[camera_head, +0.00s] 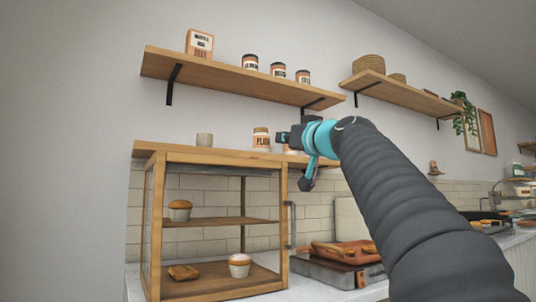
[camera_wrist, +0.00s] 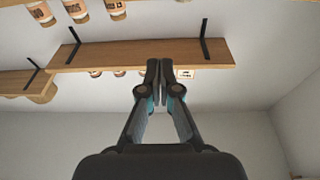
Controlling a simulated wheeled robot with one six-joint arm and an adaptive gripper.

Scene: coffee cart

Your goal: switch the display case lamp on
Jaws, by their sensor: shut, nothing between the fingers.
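The display case (camera_head: 280,205) is a wooden-framed cabinet at the lower left of the head view, with a vertical grey handle (camera_head: 291,225) on its right side. I cannot make out its lamp or a switch, and no lit lamp shows inside. My gripper (camera_head: 281,136) is black and turquoise, beyond the top right corner of the case in the picture, below the upper shelf. In the wrist view my gripper (camera_wrist: 160,68) has its fingers together, empty, pointing towards a shelf. The case does not show in the wrist view.
A wooden shelf (camera_head: 235,81) with a box and jars hangs above the case; it also appears in the wrist view (camera_wrist: 110,55). A tray of pastries (camera_head: 340,262) lies right of the case.

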